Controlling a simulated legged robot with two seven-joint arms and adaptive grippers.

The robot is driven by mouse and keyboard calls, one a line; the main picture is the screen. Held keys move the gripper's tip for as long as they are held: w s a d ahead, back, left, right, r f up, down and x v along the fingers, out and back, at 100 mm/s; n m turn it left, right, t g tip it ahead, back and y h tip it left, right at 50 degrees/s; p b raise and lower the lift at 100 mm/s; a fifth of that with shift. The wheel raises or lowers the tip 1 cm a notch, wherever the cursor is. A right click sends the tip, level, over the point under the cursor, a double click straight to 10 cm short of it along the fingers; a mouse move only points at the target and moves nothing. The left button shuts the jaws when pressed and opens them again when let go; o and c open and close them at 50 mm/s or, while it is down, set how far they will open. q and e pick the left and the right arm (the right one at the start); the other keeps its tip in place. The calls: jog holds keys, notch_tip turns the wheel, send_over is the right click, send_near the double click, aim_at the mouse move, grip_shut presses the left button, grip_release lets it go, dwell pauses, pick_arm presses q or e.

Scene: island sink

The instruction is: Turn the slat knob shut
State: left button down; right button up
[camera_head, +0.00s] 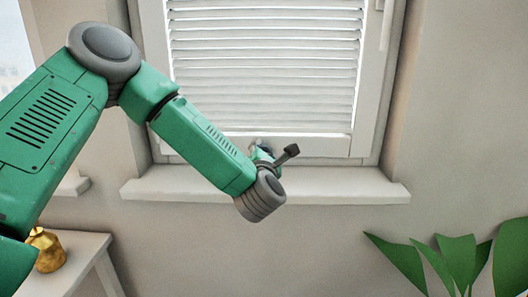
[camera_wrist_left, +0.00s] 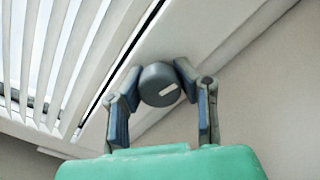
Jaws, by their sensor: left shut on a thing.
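The slat knob (camera_wrist_left: 160,88) is a dark grey round knob with a pale mark, on the lower frame of the window in the left wrist view. My left gripper (camera_wrist_left: 158,80) is shut on it, with a finger on each side. In the head view my left gripper (camera_head: 262,152) is at the bottom of the window frame, mostly hidden behind my own wrist, and the knob cannot be made out there. The white slats (camera_head: 262,65) show narrow gaps between them, and they also show in the left wrist view (camera_wrist_left: 75,50). My right gripper is not in view.
A white sill (camera_head: 335,186) runs below the window. A small white table (camera_head: 85,246) with a gold vase (camera_head: 46,250) stands at the lower left. A green plant (camera_head: 455,262) is at the lower right. The wall below the sill is clear.

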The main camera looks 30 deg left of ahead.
pick_arm(q)
jog(key=m, duration=0.3)
jog(key=shift+m+p, duration=0.35)
jog(key=shift+m, duration=0.05)
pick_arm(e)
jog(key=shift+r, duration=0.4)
pick_arm(q)
jog(key=m+p, duration=0.1)
jog(key=m, duration=0.2)
jog(key=shift+d+m, duration=0.1)
jog(key=shift+m, duration=0.2)
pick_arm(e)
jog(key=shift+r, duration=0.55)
pick_arm(q)
jog(key=m+p, duration=0.2)
jog(key=m, duration=0.3)
jog(key=shift+s+f, duration=0.1)
jog(key=shift+f, duration=0.05)
jog(key=shift+f+m+p, duration=0.15)
jog(key=shift+m+p, duration=0.3)
jog(key=shift+m, duration=0.95)
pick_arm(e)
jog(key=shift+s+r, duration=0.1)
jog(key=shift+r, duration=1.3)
pick_arm(q)
jog(key=shift+d, duration=0.1)
jog(key=c, duration=1.2)
grip_release()
jog(key=shift+o, duration=0.3)
